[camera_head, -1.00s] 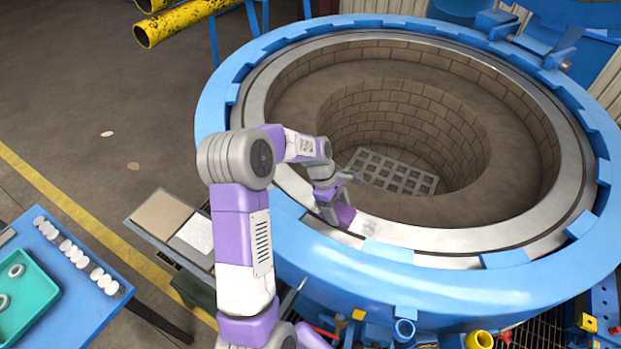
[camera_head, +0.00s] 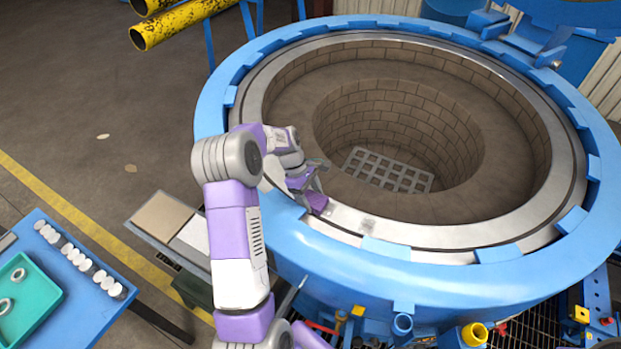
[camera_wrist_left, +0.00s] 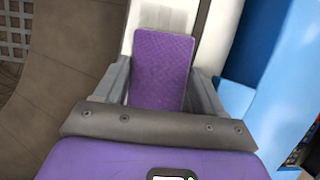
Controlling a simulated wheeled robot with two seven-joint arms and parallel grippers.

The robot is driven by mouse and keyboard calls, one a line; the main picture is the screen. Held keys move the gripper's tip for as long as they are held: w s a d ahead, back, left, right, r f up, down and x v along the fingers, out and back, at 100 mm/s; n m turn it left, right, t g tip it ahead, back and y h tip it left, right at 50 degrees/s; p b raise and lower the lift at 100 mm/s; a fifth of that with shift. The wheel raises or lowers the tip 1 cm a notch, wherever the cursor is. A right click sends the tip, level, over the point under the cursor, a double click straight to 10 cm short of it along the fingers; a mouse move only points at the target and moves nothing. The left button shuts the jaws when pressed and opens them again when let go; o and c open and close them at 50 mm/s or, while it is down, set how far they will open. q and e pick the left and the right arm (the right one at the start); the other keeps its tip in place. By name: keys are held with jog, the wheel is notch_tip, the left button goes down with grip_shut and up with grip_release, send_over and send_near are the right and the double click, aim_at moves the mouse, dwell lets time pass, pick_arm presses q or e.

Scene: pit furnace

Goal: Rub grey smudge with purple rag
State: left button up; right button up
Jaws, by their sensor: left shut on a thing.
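The purple rag (camera_head: 317,202) is in my left gripper (camera_head: 312,190), at the left front of the furnace's pale metal rim (camera_head: 340,220). In the left wrist view the rag (camera_wrist_left: 162,65) sticks out between the two grey fingers of the gripper (camera_wrist_left: 163,85) and lies over the rim. Whether it touches the metal I cannot tell. A faint grey smudge (camera_head: 369,223) shows on the rim, to the right of the rag and apart from it. My right gripper is not in view.
The brick-lined pit (camera_head: 400,110) with a grate (camera_head: 388,170) at its bottom opens beyond the rim. Blue blocks (camera_head: 386,249) line the outer ring. A blue table with a teal tray (camera_head: 35,300) stands at the lower left, beside a bench with flat plates (camera_head: 162,217).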

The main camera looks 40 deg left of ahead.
pick_arm(q)
notch_tip(320, 180, up, 2)
jog(key=shift+r+p, duration=0.1)
jog(key=shift+p, duration=0.2)
jog(key=shift+w+d+r+p, duration=0.1)
jog(key=shift+r+p, duration=2.05)
jog(key=shift+r, duration=0.65)
jog(key=shift+f, duration=0.1)
jog(key=shift+w, duration=0.15)
jog(key=shift+f, duration=0.15)
